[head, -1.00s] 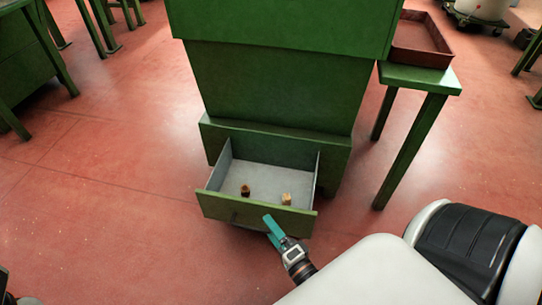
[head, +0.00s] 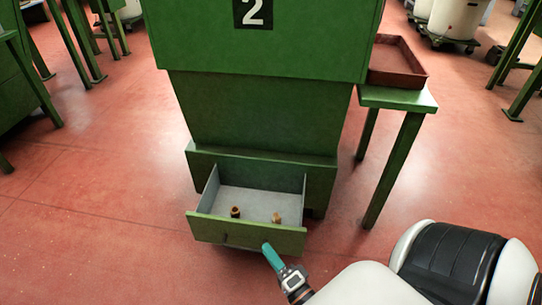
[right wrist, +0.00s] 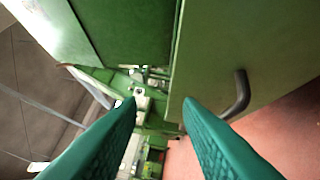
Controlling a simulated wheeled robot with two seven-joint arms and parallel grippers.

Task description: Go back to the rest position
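My right gripper (head: 268,250) is just in front of the open drawer's (head: 240,236) front panel, low down in the head view. In the right wrist view its two teal fingers (right wrist: 160,105) are spread apart with nothing between them. The drawer's dark bent handle (right wrist: 238,95) shows to the right of the fingers, apart from them. Two cork stoppers stand on the grey drawer floor: a darker one (head: 235,212) at the left and a paler one (head: 276,218) at the right. My left gripper is out of view.
The drawer belongs to a green machine (head: 265,110) marked 2. A green side table (head: 400,98) with a rusty tray (head: 395,65) stands to its right. Other green stands fill the left edge. The red floor (head: 90,225) at left is clear.

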